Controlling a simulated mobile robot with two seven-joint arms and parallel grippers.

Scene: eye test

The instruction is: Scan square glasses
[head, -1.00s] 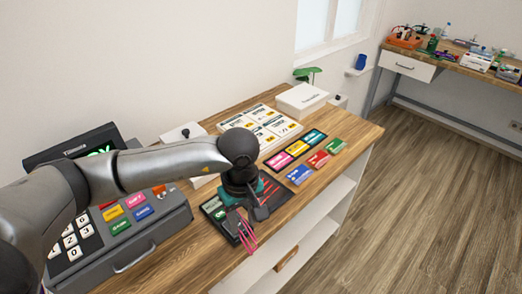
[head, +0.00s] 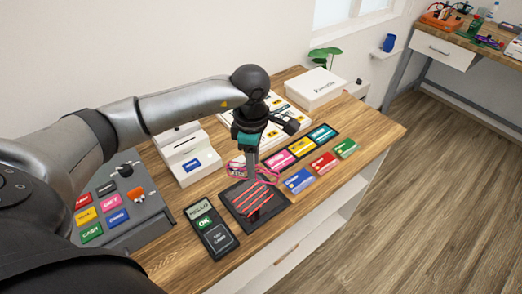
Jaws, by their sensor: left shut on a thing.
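My left gripper (head: 252,174) comes in from the left, pointing down over the counter, and is shut on a pair of pink-framed glasses (head: 237,170). The glasses are at the far edge of the scanner pad (head: 231,206), a dark square plate with glowing red lines. They look to be just above it; I cannot tell if they touch it. The finger hides part of the frame, so the lens shape is unclear. My right gripper is not in view.
A card terminal (head: 212,236) stands left of the pad, and the cash register (head: 113,212) further left. Coloured card stacks (head: 298,181) lie to the right. A white printer-like box (head: 187,156) and a white case (head: 315,90) stand behind. The counter's right end is clear.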

